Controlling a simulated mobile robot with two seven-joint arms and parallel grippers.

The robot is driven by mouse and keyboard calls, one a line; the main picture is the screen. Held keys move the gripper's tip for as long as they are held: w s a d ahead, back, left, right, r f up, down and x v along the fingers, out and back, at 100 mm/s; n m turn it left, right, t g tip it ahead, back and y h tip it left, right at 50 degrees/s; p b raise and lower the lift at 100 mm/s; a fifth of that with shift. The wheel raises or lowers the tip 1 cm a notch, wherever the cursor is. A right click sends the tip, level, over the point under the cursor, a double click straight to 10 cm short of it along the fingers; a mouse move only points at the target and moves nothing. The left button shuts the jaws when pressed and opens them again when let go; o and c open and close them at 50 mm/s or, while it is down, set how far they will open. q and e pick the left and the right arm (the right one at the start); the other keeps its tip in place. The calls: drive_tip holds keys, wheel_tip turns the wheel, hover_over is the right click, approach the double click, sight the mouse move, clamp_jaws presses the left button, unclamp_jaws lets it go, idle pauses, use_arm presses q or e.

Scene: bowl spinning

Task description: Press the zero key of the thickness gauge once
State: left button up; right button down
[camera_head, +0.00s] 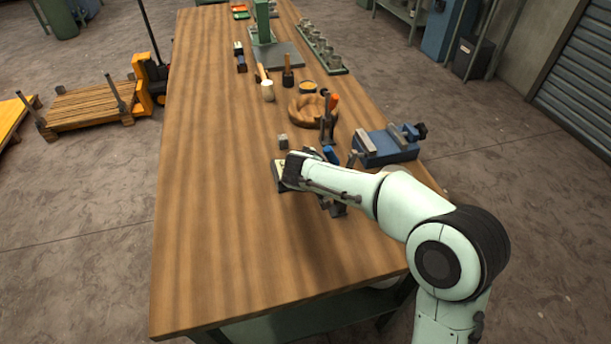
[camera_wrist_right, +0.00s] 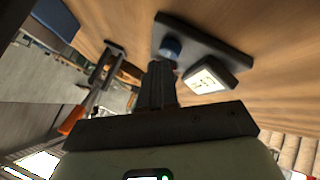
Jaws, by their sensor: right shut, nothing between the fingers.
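The thickness gauge shows in the right wrist view as a dark base plate (camera_wrist_right: 225,40) with a blue round part (camera_wrist_right: 170,47) and a dark box with a pale lit display (camera_wrist_right: 208,78). In the head view only a pale edge of the gauge (camera_head: 280,170) shows; my right wrist hides most of it. My right gripper (camera_wrist_right: 160,68) is shut and empty, its fingertips close to the blue part and left of the display box. I cannot tell whether they touch. The zero key is too small to make out. My left gripper is in neither view.
A blue vise (camera_head: 385,146) stands right of my gripper at the table edge. An orange-handled tool (camera_head: 328,118), a wooden bowl (camera_head: 308,110) and a small grey block (camera_head: 282,141) lie beyond. The left and front of the wooden table (camera_head: 215,220) are clear.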

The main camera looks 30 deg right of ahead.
drive_tip(key=shift+f+b, duration=0.45)
drive_tip(key=shift+b, duration=0.1)
idle(0.9)
drive_tip(key=shift+r, duration=0.1)
drive_tip(key=shift+r+p, duration=0.45)
drive_tip(key=shift+r, duration=0.3)
drive_tip(key=shift+r, duration=0.1)
drive_tip(key=shift+r+p, duration=1.6)
drive_tip(key=shift+r, duration=0.85)
drive_tip(key=shift+f, duration=0.1)
